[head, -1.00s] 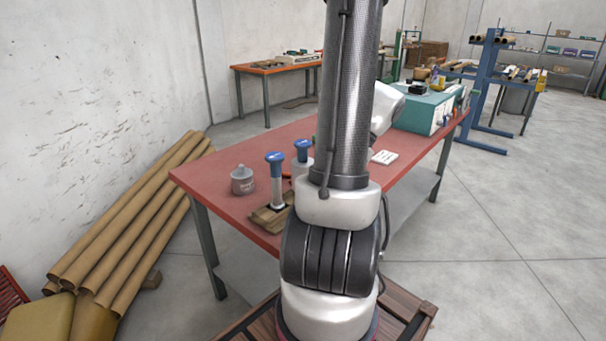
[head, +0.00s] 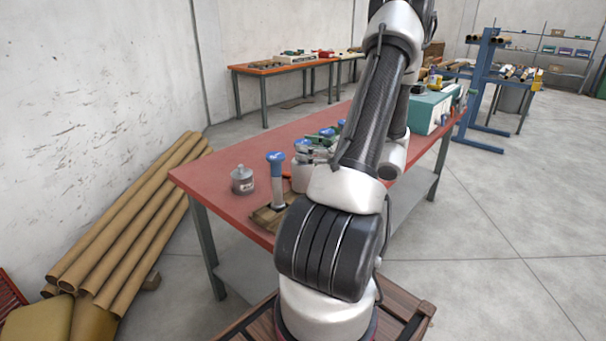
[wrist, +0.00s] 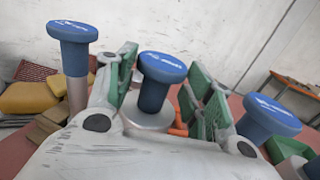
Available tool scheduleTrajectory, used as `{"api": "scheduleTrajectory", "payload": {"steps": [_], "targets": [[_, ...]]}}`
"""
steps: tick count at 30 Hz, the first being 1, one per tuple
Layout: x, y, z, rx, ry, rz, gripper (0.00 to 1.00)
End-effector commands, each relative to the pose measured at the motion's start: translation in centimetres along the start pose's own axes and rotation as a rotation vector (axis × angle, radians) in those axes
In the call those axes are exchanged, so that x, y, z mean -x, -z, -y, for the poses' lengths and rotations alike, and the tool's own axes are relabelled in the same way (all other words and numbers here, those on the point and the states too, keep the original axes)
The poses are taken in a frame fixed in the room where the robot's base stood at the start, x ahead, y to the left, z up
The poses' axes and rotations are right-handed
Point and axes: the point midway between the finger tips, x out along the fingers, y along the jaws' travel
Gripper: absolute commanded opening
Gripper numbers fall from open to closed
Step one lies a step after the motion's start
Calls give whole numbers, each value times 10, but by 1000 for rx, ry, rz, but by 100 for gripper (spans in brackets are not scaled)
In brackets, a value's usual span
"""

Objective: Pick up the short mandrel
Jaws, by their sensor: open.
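Three blue-topped mandrels stand on the red table. The left one (wrist: 72,62) has a long thin metal shaft and stands in a wooden block in the head view (head: 276,180). The middle one (wrist: 162,68) has a wide pale grey body below its blue grip; it also shows in the head view (head: 299,172). Which is the short mandrel is not certain. My gripper (wrist: 161,75) is open, its green-padded fingers either side of the middle mandrel's blue grip, with gaps visible. Its lower body is partly hidden by my gripper.
A grey lidded pot (head: 242,181) stands left on the red table (head: 215,178). A teal box (head: 428,111) stands at the far right end. Cardboard tubes (head: 130,215) lean at left.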

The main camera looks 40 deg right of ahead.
Motion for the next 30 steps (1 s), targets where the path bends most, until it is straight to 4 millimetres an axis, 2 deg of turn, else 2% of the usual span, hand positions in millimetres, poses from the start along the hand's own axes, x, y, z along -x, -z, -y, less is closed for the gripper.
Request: {"api": "scheduleTrajectory", "payload": {"steps": [3, 11, 20, 30], "targets": [[-13, 0, -1, 0, -2, 0, 52], [-16, 0, -1, 1, -1, -1, 52], [-16, 0, -1, 1, -1, -1, 0], [-16, -2, -1, 1, -1, -1, 0]]}}
